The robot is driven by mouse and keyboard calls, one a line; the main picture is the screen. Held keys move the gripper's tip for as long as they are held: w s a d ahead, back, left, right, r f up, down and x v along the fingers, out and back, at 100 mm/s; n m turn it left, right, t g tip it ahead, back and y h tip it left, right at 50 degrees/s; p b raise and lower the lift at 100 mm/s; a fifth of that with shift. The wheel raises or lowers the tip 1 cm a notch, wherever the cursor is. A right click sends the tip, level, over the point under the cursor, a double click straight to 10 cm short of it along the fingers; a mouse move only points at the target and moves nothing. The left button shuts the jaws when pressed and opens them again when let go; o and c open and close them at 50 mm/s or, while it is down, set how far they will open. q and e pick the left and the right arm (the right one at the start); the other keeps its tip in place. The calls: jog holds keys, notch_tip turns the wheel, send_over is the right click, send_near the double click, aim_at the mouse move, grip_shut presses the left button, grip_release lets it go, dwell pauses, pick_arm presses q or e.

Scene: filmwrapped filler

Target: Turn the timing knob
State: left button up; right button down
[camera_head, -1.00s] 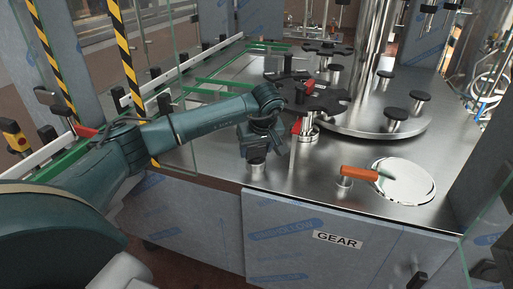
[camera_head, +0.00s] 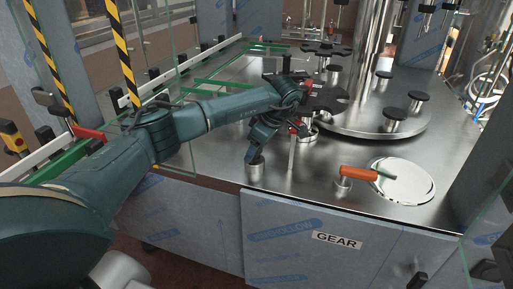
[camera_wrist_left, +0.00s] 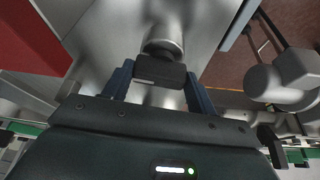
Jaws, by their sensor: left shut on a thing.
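The timing knob shows in the left wrist view as a black block-shaped grip (camera_wrist_left: 160,73) on a round silver base (camera_wrist_left: 163,48). Both blue fingers of my left gripper (camera_wrist_left: 160,82) lie along its two sides, and the gripper is shut on it. In the head view my left gripper (camera_head: 254,155) reaches down at a tilt to the knob's silver base (camera_head: 256,172) near the front edge of the steel table. The black grip is mostly hidden there by the fingers. My right gripper is not in view.
An orange handle (camera_head: 359,173) and a round shiny plate (camera_head: 404,182) lie to the right on the steel table (camera_head: 315,190). Black star wheels (camera_head: 322,98) and a round turntable (camera_head: 375,118) stand behind. Glass panels and striped posts (camera_head: 121,55) are at the left.

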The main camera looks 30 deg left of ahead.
pick_arm(q)
jog(key=shift+w+n+g, duration=0.1)
jog(key=shift+n+g, duration=0.2)
jog(key=shift+n, duration=0.5)
jog(key=o, duration=1)
jog(key=b+v, duration=0.2)
jog(key=v, duration=1.1)
jog(key=shift+r, duration=0.2)
jog(key=shift+a+f, duration=0.1)
